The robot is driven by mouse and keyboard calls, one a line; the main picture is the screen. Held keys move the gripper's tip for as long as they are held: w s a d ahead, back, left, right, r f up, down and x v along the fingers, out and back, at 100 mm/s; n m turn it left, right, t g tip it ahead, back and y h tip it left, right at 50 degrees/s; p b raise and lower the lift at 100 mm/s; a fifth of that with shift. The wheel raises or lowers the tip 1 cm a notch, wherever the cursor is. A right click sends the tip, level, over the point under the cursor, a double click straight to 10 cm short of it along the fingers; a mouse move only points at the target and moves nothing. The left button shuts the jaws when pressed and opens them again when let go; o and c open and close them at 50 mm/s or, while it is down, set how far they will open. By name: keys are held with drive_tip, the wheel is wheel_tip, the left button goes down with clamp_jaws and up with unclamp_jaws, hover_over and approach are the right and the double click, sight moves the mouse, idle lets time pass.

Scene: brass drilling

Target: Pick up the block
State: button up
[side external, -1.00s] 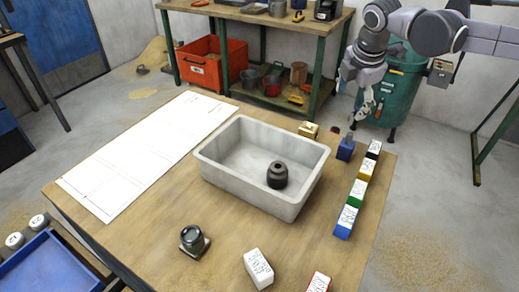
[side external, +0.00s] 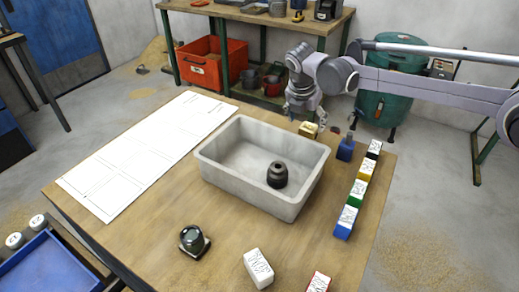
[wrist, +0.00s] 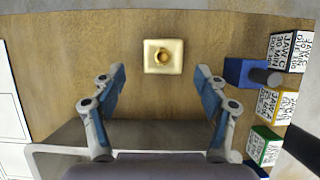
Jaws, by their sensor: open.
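The brass block (side external: 309,129) sits on the wooden table just behind the grey tray. In the wrist view the block (wrist: 150,67) is square and yellow, with a round raised ring and a dark hole in its middle. My gripper (wrist: 160,80) is open and empty, with its two blue-padded fingers apart. The block shows ahead of the fingertips, roughly centred between them, and is not touched. In the side view my gripper (side external: 307,116) hangs over the far edge of the table, close above the block; its exact height is hard to tell.
The grey tray (side external: 222,174) holds a dark round part (side external: 277,176). A blue block with a grey pin (side external: 345,150) stands right of the brass block. A row of labelled coloured blocks (side external: 357,192) runs along the right edge. White sheets (side external: 140,160) lie at left.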

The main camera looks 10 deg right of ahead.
sight(309, 127)
drive_tip(key=shift+d+x, duration=0.2)
drive_tip(key=shift+x, duration=2.7)
drive_tip(key=shift+r, duration=0.1)
clamp_jaws()
